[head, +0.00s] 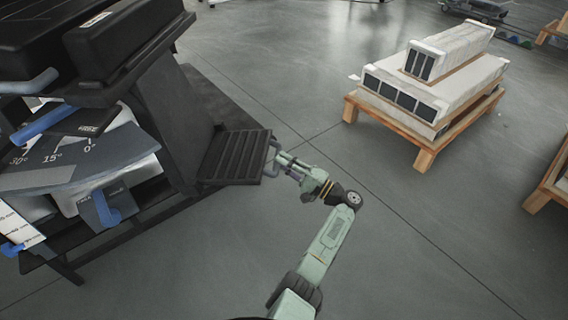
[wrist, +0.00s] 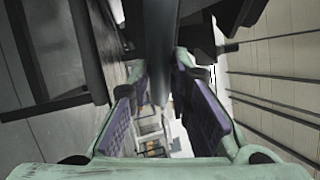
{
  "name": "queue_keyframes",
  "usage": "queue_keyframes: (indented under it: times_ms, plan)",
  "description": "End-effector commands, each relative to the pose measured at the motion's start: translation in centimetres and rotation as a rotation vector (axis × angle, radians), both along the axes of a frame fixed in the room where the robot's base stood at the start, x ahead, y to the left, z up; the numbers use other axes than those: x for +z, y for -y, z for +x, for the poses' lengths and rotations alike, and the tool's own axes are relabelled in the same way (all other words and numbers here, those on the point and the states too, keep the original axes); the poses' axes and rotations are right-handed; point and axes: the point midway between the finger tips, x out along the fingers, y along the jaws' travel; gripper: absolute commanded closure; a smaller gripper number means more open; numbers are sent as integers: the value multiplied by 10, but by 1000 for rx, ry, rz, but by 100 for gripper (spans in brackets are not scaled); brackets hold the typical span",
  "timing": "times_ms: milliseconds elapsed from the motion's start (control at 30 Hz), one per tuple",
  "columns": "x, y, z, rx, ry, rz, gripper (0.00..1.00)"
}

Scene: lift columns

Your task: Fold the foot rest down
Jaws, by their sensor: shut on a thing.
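The foot rest (head: 236,156) is a black ribbed plate at the lower right of a dark machine in the head view. It juts out toward the right above the floor; I cannot tell its exact angle. A grey handle (head: 275,150) sits on its outer right edge. My gripper (head: 278,160) reaches it from the right and is shut on this handle. In the wrist view, my gripper (wrist: 160,85) shows two purple-padded fingers on either side of a dark bar (wrist: 158,45). The fingers partly hide the handle.
The machine (head: 175,110) fills the left, with an angle scale (head: 75,155) and blue levers (head: 45,122). A wooden pallet (head: 425,158) with white boxed goods stands at upper right. Another pallet (head: 550,185) is at the right edge. The grey floor between is clear.

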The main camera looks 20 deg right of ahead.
Motion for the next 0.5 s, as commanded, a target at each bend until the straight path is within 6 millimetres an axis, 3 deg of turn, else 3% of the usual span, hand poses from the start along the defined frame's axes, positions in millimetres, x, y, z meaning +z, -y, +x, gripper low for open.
queue_keyframes:
  times_ms: [100, 133, 400, 500]
  plan:
    - [1, -1, 2, 2, 1, -2, 100]
    - [1, -1, 2, 2, 1, -2, 81]
    - [2, -1, 1, 2, 2, -2, 63]
    - [2, -1, 1, 2, 3, -1, 62]
